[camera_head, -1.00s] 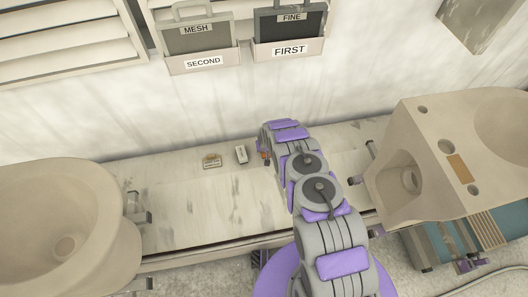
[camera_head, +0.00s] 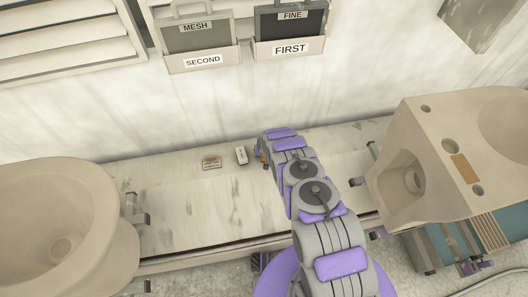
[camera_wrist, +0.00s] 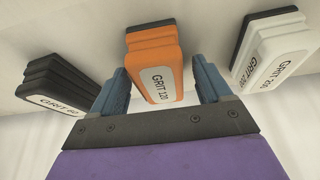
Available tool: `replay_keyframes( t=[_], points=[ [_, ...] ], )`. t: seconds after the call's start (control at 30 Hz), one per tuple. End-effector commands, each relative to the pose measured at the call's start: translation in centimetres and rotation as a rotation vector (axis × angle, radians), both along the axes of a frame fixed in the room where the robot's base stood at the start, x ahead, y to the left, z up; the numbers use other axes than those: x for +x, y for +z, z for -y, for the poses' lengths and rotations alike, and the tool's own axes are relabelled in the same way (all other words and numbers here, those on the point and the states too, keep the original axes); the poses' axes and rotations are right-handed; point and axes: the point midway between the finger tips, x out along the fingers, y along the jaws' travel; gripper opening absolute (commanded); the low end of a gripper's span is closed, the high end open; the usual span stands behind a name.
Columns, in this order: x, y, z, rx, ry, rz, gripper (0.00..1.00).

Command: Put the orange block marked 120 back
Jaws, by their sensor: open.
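The orange block marked GRIT 120 (camera_wrist: 153,62) is between the two blue fingers of my gripper (camera_wrist: 162,84) in the wrist view. The fingers are open, one on each side of the block, with a visible gap on the right. Its dark base faces the pale surface; I cannot tell whether it touches. In the head view only a small orange patch (camera_head: 263,158) shows beside my gripper, which my arm mostly hides.
A black block marked GRIT 60 (camera_wrist: 58,88) is left and a white block (camera_wrist: 274,50) right in the wrist view. The white block (camera_head: 241,155) and a small labelled plate (camera_head: 211,161) lie on the ledge (camera_head: 185,205). Basins stand at both ends.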

Motion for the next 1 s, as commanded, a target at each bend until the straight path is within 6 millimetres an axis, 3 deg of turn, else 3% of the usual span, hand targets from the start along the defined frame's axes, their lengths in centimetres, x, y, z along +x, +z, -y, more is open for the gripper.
replay_keyframes(
  t=[0.37,1.0],
  points=[
    [-0.5,1.1,0.1,0.000,0.000,-0.002,0.78],
    [-3.6,9.3,0.7,0.000,0.000,0.001,0.78]
  ],
)
